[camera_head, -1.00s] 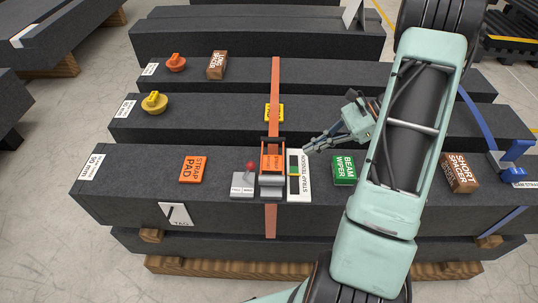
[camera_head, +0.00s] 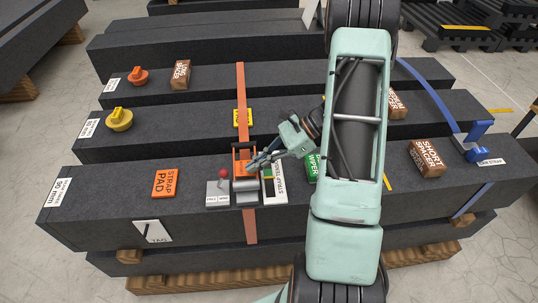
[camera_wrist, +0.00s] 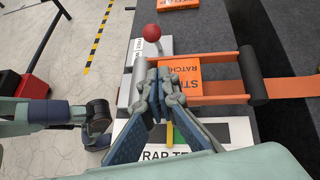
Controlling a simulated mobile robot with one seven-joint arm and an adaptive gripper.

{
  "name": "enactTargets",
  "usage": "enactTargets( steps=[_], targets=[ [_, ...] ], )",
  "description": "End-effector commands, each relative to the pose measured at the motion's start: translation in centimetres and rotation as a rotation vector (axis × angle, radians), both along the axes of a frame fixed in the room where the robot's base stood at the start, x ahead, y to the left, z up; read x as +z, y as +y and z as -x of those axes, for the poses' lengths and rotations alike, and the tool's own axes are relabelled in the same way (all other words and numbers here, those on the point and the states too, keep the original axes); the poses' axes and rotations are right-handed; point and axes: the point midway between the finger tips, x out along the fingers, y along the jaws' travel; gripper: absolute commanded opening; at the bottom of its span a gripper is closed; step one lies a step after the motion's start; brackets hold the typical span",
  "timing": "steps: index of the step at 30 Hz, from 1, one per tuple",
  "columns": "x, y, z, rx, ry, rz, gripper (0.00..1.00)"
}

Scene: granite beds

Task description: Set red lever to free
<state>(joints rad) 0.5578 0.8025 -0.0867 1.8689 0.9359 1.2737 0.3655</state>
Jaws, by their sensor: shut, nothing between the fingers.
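The red lever (camera_head: 223,174) is a red ball knob on a short stem, rising from a small grey plate (camera_head: 218,193) with labels too small to read surely. In the wrist view the red knob (camera_wrist: 152,32) stands beyond my fingertips. My gripper (camera_head: 251,166) is shut and empty. It hovers at the orange strap ratchet (camera_head: 244,157), right of the lever and apart from it. In the wrist view the closed fingertips (camera_wrist: 158,72) overlap the edge of the ratchet (camera_wrist: 205,78); contact cannot be told.
An orange strap (camera_head: 241,90) crosses the dark granite beams. A white strap tension gauge (camera_head: 277,192) lies right of the ratchet, beside a green beam wiper (camera_head: 311,168). An orange strap pad (camera_head: 165,184) lies left of the lever, with bare beam between.

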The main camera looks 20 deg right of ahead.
Motion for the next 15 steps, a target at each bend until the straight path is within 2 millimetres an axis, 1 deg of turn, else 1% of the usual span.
enactTargets(
  steps=[1, 3, 6, 10, 15],
  targets=[
    [-0.6, 1.0, 0.0, 0.004, 0.003, -0.002, 0.00],
    [0.0, 2.1, -0.2, 0.003, -0.001, -0.001, 0.00],
    [0.2, 3.3, -0.4, 0.003, 0.001, -0.001, 0.00],
    [0.3, 4.2, -0.5, 0.001, 0.001, 0.000, 0.00],
    [0.4, 4.5, -0.5, 0.001, 0.001, 0.000, 0.00]
  ],
)
